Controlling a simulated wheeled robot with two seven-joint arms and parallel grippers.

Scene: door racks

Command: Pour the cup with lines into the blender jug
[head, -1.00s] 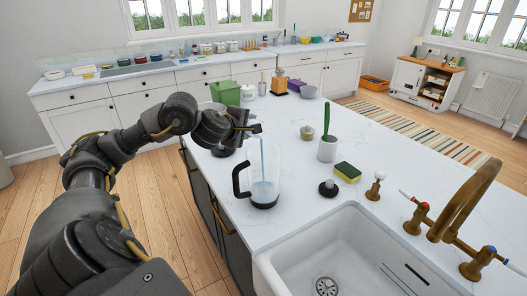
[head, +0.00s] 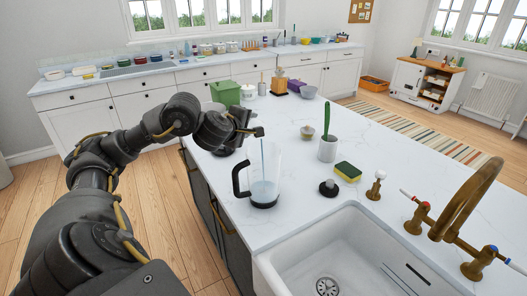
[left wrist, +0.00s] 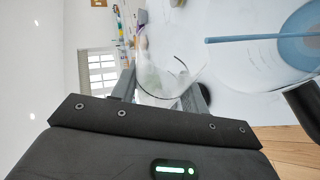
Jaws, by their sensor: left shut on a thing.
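The blender jug (head: 264,176) stands upright on the island counter, clear with a black handle and base, pale blue liquid in its bottom. My left gripper (head: 252,131) is above the jug's rim. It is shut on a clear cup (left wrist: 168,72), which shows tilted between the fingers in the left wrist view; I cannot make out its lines. A thin blue stream (head: 263,153) falls from the gripper's end into the jug. In the left wrist view the stream runs into the jug's round blue liquid (left wrist: 300,38). The cup is mostly hidden in the head view. My right gripper is out of view.
A sink (head: 335,250) with a brass tap (head: 466,200) is in front of the jug to the right. A white pot with a green brush (head: 327,148), a sponge (head: 347,171) and a black stopper (head: 329,188) stand right of the jug. A green box (head: 226,93) stands behind.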

